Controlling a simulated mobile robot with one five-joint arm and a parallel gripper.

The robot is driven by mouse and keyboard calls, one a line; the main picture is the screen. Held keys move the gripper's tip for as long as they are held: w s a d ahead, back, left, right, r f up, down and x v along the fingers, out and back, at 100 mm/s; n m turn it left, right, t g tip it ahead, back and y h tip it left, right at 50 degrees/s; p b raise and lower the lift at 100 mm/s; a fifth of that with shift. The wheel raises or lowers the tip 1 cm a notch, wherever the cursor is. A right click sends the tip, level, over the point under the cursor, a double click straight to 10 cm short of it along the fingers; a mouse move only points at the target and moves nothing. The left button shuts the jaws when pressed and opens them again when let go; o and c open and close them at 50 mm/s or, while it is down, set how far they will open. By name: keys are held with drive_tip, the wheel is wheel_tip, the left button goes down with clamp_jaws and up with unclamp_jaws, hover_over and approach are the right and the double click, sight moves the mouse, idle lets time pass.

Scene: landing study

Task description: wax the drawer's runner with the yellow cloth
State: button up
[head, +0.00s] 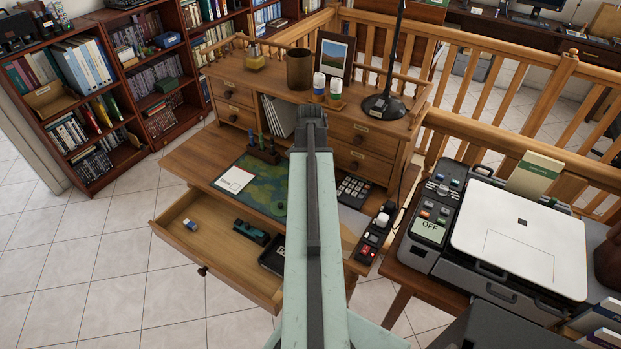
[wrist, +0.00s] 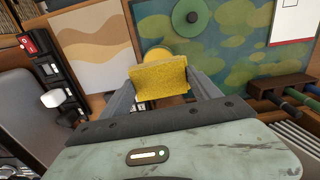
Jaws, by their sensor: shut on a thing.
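My gripper (wrist: 162,88) is shut on the yellow cloth (wrist: 160,77), a folded, rough-textured piece between the two fingers in the wrist view. Part of a round yellow thing (wrist: 157,52) shows just behind the cloth; I cannot tell what it is. In the head view my arm hides the fingers and the cloth. The wooden drawer (head: 181,216) stands pulled out from the desk at the lower left, with a dark knob on its front. I cannot make out its runner clearly. My gripper is above the desktop, apart from the drawer's open left part.
The drawer holds a small white-and-blue thing (head: 190,224), a dark green tool (head: 251,232) and a black tray (head: 272,258). A green map mat (head: 262,180), a pen rack (wrist: 282,88) and a switch box (head: 375,235) lie on the desk. A printer (head: 517,240) stands right.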

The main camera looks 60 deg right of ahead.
drive_tip(key=shift+f+b, duration=2.7)
drive_tip(key=shift+f, duration=0.25)
drive_tip(key=shift+s+f+b, duration=0.1)
drive_tip(key=shift+f+b, duration=0.35)
drive_tip(key=shift+b, duration=0.1)
wheel_tip(320, 180, up, 7)
drive_tip(key=p, duration=0.7)
